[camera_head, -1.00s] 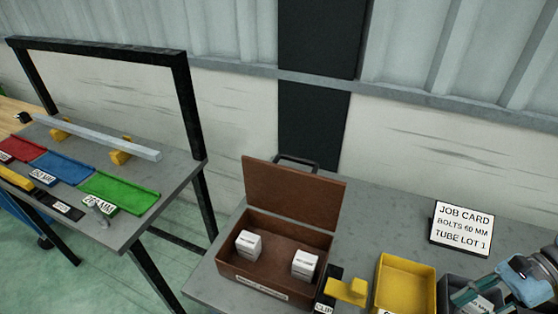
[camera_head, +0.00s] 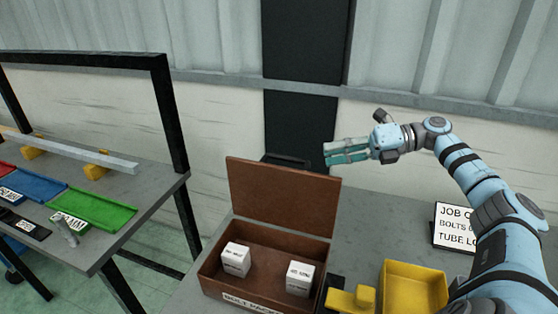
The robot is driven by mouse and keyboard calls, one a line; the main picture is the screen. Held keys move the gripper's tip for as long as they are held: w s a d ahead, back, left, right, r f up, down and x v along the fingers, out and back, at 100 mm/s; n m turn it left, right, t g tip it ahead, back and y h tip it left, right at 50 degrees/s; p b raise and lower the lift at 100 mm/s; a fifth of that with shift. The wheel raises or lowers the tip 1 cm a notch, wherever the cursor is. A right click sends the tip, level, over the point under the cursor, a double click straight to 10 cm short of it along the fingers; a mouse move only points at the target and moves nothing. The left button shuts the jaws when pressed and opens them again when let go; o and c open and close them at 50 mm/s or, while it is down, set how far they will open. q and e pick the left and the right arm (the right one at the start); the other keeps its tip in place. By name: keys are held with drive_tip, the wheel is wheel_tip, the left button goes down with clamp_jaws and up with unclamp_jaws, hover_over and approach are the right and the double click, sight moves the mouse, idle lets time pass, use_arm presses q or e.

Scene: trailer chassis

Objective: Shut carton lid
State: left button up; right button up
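The brown carton (camera_head: 262,252) stands on the grey bench with its lid (camera_head: 282,197) raised upright at the back. Two small white boxes, one at the left (camera_head: 236,260) and one at the right (camera_head: 299,280), sit inside it. My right gripper (camera_head: 326,155) is above and behind the lid's right top corner, pointing left, and looks apart from the lid. Its teal fingers show, but their gap is not clear from this side. My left gripper is not in the view.
A yellow clip piece (camera_head: 352,299) and a yellow bin (camera_head: 414,284) stand right of the carton. A job card (camera_head: 452,228) is partly behind my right arm. A second table with red, blue and green trays (camera_head: 95,208) stands at the left.

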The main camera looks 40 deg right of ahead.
sight(287, 159)
drive_tip(key=p+x, duration=0.2)
drive_tip(key=x, duration=0.8)
drive_tip(key=shift+w+a+r, duration=0.15)
drive_tip(key=shift+w, duration=0.05)
drive_tip(key=shift+w+a, duration=0.25)
drive_tip(key=shift+a, duration=0.15)
drive_tip(key=shift+f, duration=0.25)
clamp_jaws()
drive_tip(key=shift+d, duration=0.15)
